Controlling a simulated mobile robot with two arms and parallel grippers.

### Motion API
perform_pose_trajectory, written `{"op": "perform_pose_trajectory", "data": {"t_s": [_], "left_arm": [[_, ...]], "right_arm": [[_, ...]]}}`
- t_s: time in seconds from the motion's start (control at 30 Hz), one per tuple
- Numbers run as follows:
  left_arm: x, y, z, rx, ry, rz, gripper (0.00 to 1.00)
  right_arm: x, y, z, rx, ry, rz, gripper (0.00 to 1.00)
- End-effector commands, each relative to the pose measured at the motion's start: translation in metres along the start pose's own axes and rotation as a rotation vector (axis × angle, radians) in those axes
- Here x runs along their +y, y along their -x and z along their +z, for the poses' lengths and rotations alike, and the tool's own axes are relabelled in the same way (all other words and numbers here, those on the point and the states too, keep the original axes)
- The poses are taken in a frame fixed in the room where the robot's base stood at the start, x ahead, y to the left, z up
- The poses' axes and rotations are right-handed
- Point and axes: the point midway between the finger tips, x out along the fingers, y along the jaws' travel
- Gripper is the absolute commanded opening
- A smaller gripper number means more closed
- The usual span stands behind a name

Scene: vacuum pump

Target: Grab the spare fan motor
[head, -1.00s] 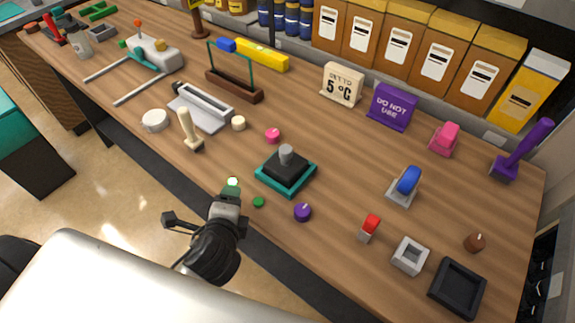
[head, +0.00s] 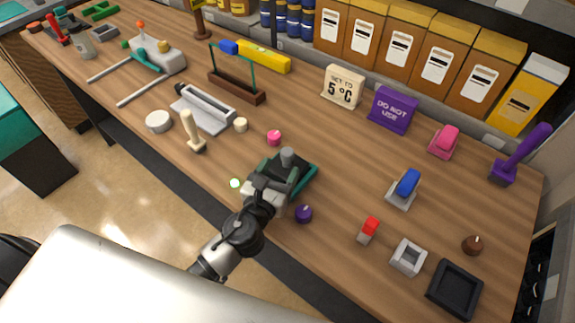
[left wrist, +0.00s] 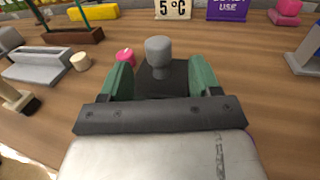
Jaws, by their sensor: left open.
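I take this to be the spare fan motor; no label shows. My right gripper is not in view.
On the wooden table (head: 330,150), a pink knob (head: 274,138) stands behind the motor and a purple knob (head: 304,213) to its right. A green-and-white button (head: 235,183) is left of the gripper. A red switch (head: 369,229) and grey square frame (head: 408,257) stand farther right.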

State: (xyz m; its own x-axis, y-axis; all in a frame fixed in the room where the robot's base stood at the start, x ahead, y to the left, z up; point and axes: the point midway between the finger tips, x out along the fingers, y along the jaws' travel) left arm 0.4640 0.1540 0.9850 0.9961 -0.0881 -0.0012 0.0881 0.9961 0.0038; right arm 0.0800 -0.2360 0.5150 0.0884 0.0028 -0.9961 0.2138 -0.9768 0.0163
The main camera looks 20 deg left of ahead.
Motion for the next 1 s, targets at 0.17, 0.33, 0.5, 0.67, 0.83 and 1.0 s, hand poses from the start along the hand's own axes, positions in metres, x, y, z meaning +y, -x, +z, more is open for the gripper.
{"op": "perform_pose_trajectory", "data": {"t_s": [0.17, 0.33, 0.5, 0.67, 0.83, 1.0], "left_arm": [[0.001, -0.025, 0.002, -0.002, 0.003, 0.003, 0.63], [0.001, -0.046, 0.0, -0.001, 0.003, 0.002, 0.63], [0.001, -0.051, -0.001, 0.001, 0.003, 0.001, 0.63], [0.001, -0.051, -0.001, 0.0, 0.003, 0.001, 0.58], [0.001, -0.051, -0.001, 0.0, 0.003, 0.001, 0.32], [0.001, -0.051, -0.001, 0.001, 0.003, 0.001, 0.06]], "right_arm": [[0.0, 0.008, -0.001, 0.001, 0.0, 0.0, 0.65], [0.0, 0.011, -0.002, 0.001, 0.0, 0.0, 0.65], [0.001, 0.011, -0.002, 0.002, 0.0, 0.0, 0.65], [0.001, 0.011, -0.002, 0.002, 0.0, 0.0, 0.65], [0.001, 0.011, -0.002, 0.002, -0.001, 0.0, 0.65], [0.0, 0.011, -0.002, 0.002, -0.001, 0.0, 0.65]]}}
